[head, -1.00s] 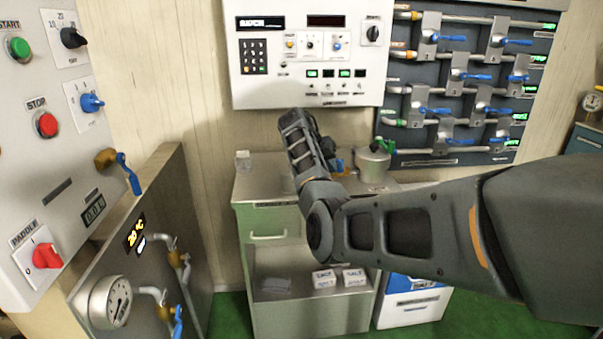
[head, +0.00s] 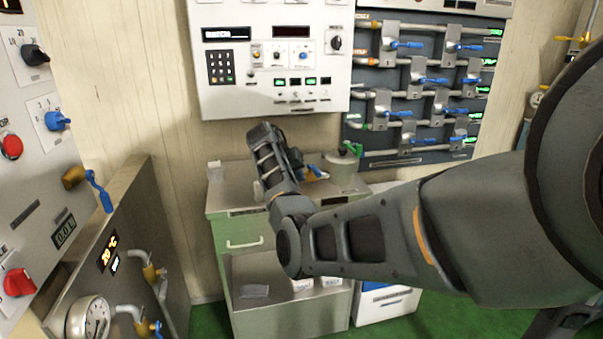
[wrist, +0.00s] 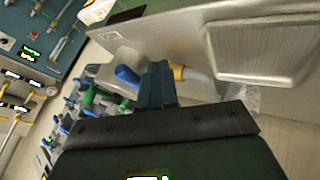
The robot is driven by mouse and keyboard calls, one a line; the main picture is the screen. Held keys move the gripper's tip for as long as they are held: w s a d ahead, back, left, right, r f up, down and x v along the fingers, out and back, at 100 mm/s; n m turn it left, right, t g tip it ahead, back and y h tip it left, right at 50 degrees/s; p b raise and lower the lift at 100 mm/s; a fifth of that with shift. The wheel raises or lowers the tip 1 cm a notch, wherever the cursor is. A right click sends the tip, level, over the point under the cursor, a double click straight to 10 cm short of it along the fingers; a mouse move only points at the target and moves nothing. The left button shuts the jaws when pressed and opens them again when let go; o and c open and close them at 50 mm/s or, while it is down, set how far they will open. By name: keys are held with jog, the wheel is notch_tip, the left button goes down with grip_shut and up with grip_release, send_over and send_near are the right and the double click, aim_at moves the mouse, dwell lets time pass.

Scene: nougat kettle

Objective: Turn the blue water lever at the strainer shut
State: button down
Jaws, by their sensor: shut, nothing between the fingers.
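A blue lever (wrist: 127,75) shows in the wrist view, just left of my gripper's fingertips (wrist: 157,78). A brass-coloured fitting on a pale pipe (wrist: 190,74) is just right of the fingers. My gripper is shut and empty; I cannot tell whether it touches the lever. In the head view a blue lever with brass (head: 317,171) shows on the counter, beside a metal pot with a green handle (head: 343,168), perhaps the strainer. My forearm covers part of this area, and my fingertips are hidden there.
A metal-topped cabinet (head: 232,199) stands below the white keypad panel (head: 275,70). A dark rack (head: 420,158) with several blue levers is at the back right. A control panel (head: 25,150) with another blue lever (head: 99,191) is at the left. Green floor is open at the front.

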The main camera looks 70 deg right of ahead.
jog(key=b+v, duration=0.1)
jog(key=v, duration=0.9)
jog(key=shift+a, duration=0.4)
jog(key=shift+f, duration=0.1)
